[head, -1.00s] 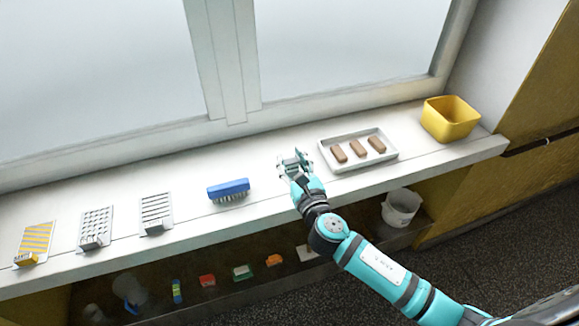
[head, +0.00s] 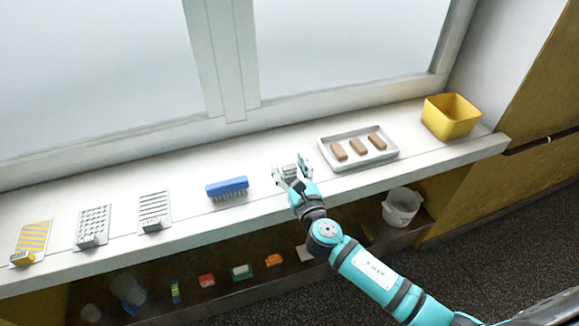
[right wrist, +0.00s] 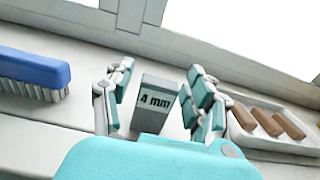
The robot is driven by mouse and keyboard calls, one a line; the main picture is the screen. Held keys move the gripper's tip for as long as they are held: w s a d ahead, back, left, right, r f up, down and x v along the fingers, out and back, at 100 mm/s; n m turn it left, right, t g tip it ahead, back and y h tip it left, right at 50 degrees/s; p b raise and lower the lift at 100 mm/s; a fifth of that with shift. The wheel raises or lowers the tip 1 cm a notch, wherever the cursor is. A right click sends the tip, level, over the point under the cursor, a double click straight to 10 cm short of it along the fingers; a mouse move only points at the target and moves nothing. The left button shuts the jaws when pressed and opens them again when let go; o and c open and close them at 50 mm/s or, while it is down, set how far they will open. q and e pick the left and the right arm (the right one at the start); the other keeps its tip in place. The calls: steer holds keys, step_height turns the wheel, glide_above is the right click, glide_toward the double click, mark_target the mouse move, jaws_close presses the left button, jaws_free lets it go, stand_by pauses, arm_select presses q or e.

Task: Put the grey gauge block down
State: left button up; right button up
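The grey gauge block (right wrist: 156,102), marked "4 mm", stands upright between the open fingers of my right gripper (right wrist: 158,100) in the right wrist view. A gap shows on each side of it. In the head view the block (head: 290,172) appears to rest on the white sill (head: 262,205), between the spread fingers of the right gripper (head: 291,172). Its lower part is hidden by the gripper in the wrist view. My left gripper is not in view.
A blue brush (head: 228,187) lies left of the gripper. A white tray (head: 345,168) with 3 brown bars is close on the right, then a yellow tub (head: 450,117). A lower shelf holds several small items and a white bucket (head: 401,207).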

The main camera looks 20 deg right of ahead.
steer(key=shift+r, duration=0.15)
steer(key=shift+s, duration=0.15)
steer(key=s+b, duration=0.2)
steer(key=s, duration=1)
steer(key=s+d+f+m+g, duration=0.3)
steer(key=f+m, duration=0.2)
steer(key=f, duration=0.7)
steer(key=s+d+f+m+g+h, duration=0.1)
steer(key=s+d+f+m+g, duration=0.3)
steer(key=f, duration=0.8)
steer(key=s+d+f+m+g, duration=0.1)
steer(key=s+f+m+g, duration=0.1)
steer(key=f+m, duration=0.75)
steer(key=s+f+m+g, duration=0.2)
steer(key=s+f+m, duration=0.3)
steer(key=s, duration=0.5)
steer(key=s+a+f+m+g, duration=0.1)
steer(key=s+f+m+g, duration=0.2)
steer(key=s+f+m, duration=0.2)
steer(key=s+f+m+g, duration=0.3)
steer(key=s+f+m, duration=0.2)
steer(key=s+f, duration=0.5)
steer(key=s, duration=0.4)
steer(key=shift+s+a+f, duration=0.2)
steer(key=shift+s+a, duration=0.1)
steer(key=shift+s, duration=0.1)
steer(key=shift+m, duration=0.25)
